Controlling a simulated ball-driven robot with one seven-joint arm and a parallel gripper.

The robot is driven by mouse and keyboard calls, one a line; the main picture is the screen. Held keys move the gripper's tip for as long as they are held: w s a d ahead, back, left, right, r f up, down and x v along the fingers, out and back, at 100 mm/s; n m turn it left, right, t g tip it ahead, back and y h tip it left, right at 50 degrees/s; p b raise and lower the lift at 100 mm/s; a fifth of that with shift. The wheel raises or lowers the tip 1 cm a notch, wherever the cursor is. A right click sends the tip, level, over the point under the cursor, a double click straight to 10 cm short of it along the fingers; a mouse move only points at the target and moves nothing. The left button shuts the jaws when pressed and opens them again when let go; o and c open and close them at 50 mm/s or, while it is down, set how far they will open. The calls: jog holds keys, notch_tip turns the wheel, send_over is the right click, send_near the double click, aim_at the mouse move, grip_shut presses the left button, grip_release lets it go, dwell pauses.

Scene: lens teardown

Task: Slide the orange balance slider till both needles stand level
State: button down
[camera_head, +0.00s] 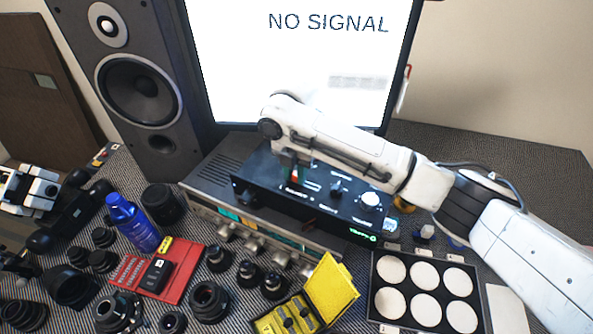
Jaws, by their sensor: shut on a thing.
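A black control box (262,190) lies on top of a grey amplifier (206,178) in the middle of the desk. My gripper (291,176) points down onto the top of the box, left of its middle. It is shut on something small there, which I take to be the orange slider. The fingers hide the slider almost wholly, so its position along its slot cannot be told. Small lit teal windows (232,214) show on the amplifier's front. The two needles are too small to make out.
A white knob (370,199) stands on the box's right end. A speaker (137,88) and a screen reading "NO SIGNAL" (300,60) stand behind. In front are a blue bottle (133,222), a red tray (180,283), lenses, a yellow case (332,287) and a tray of white discs (375,300).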

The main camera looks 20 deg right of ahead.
aim_at(295, 174)
jog(key=shift+s+r, duration=0.1)
jog(key=c, duration=0.9)
grip_release()
notch_tip(295, 174, up, 11)
jog(key=shift+f+b, duration=0.15)
jog(key=shift+b, duration=0.8)
